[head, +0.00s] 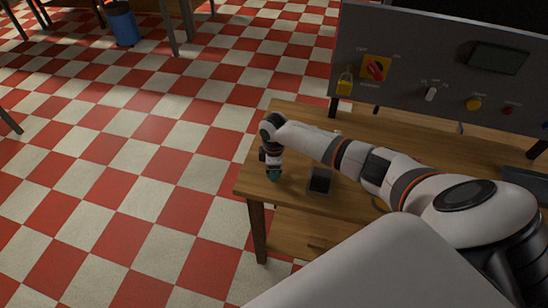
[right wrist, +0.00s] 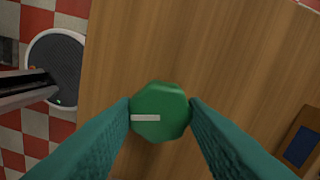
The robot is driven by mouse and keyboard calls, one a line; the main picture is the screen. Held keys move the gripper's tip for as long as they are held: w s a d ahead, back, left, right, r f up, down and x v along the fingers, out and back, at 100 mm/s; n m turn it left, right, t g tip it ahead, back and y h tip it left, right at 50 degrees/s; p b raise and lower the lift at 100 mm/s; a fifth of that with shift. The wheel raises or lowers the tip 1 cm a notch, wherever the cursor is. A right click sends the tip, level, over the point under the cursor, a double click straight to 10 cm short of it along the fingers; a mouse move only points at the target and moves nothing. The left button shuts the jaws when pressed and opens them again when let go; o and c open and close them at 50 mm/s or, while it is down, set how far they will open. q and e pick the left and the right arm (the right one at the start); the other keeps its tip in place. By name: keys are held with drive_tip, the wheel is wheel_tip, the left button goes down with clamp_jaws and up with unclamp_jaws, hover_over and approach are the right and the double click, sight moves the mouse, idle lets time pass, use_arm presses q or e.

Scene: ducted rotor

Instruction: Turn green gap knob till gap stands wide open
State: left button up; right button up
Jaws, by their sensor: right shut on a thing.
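The green knob (right wrist: 160,112) is many-sided, with a white pointer mark on its face that points left in the right wrist view. It sits over the wooden table. My right gripper (right wrist: 160,108) has its two teal fingers on either side of the knob, shut on it. In the head view my right gripper (head: 273,172) points down at the table's left end and covers most of the knob. No gap or rotor can be made out in either view. My left gripper is not in view.
A small device with a dark screen (head: 320,181) lies on the table (head: 285,232) just right of the gripper. Behind stands a grey panel (head: 420,50) with a red switch (head: 375,68), a yellow padlock (head: 344,84) and a display (head: 498,58). Checkered floor lies open at left.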

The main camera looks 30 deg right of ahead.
drive_tip(key=shift+w+m, duration=0.1)
drive_tip(key=shift+m, duration=0.5)
drive_tip(key=o, duration=1)
wheel_tip(320, 180, up, 12)
drive_tip(key=shift+r+b, duration=0.1)
drive_tip(key=shift+b, duration=1)
